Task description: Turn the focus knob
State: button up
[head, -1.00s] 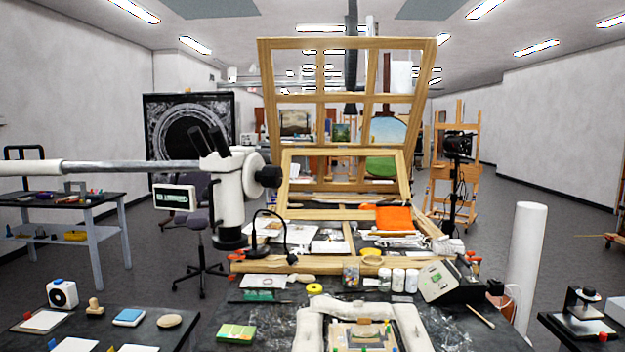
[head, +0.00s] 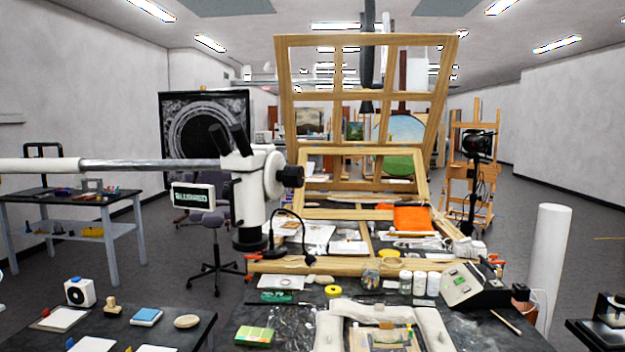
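A white microscope (head: 249,199) with black eyepieces hangs at the left of centre in the head view, on a long horizontal boom (head: 140,165) that comes in from the left. A black knob (head: 291,176) sticks out on the right side of its round white housing, which looks like the focus knob. Its turn position cannot be told. My gripper is not in view, and nothing is seen touching the knob.
A small display (head: 193,196) hangs left of the microscope. A dark worktable (head: 290,325) in front holds jars, a green-yellow box (head: 254,336) and a framed piece on white padding. A wooden lattice frame (head: 283,80) stands behind. A side table (head: 190,335) stands front left.

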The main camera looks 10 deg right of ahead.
aim_at(292, 176)
jog(key=u, duration=0.05)
jog(key=i, duration=1)
jog(key=z, duration=0.05)
